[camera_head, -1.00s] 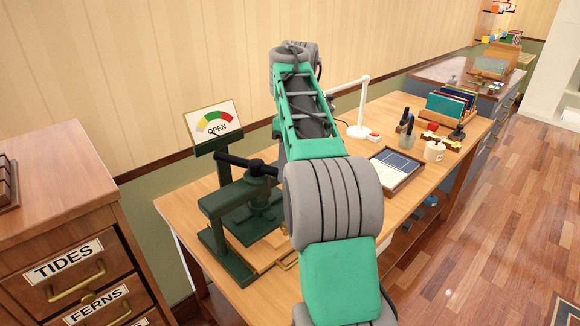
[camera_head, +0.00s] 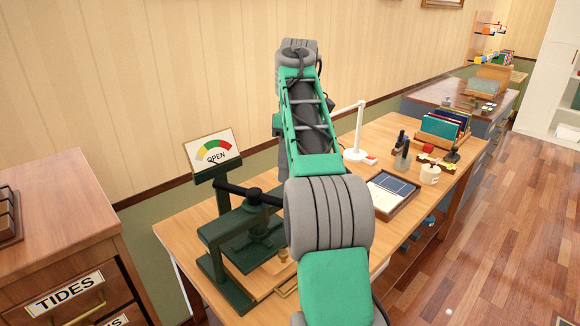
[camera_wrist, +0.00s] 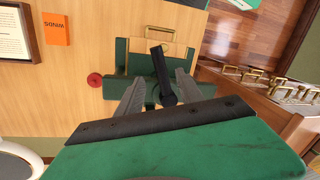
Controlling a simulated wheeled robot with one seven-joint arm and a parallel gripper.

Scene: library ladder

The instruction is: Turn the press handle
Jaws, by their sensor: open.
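The dark green press (camera_head: 212,235) stands at the near left end of the wooden desk. Its black handle bar (camera_head: 238,190) lies across the top of the screw; its right end is hidden by my arm. In the wrist view the handle bar (camera_wrist: 160,72) shows from above, pointing toward the camera. My gripper (camera_wrist: 160,78) is open, with one finger on each side of the bar; I cannot tell if either touches it. In the head view my gripper is hidden behind my arm. A gauge sign (camera_head: 212,155) behind the press reads OPEN.
A wooden drawer cabinet (camera_head: 50,215) labelled TIDES stands left of the desk. An orange card (camera_wrist: 57,29) lies near the press.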

